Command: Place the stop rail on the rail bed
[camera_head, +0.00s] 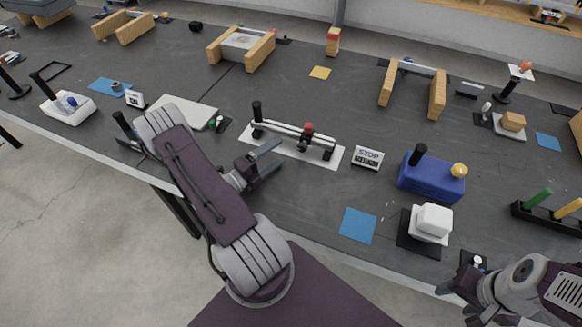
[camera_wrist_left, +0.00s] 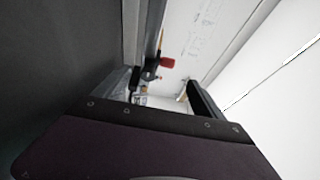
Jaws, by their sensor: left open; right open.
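The stop rail (camera_head: 283,129) is a long silver bar with a red knob (camera_head: 309,127) and a black clamp on it. It lies lengthwise above a long white plate (camera_head: 275,150), which looks like the rail bed, with dark supports near its ends. An upright black handle stands at its left end. My left gripper (camera_head: 268,162) is open and empty, at the near side of the plate's left half. The red knob also shows in the left wrist view (camera_wrist_left: 167,62). My right gripper (camera_head: 468,294) is open and empty at the bottom right.
A blue block (camera_head: 431,180) with a black handle and yellow knob stands right of the sign. A white block (camera_head: 434,220) on a dark mat and a blue square (camera_head: 357,225) lie nearer. A pale panel (camera_head: 182,111) is left of the rail. Bare table lies behind it.

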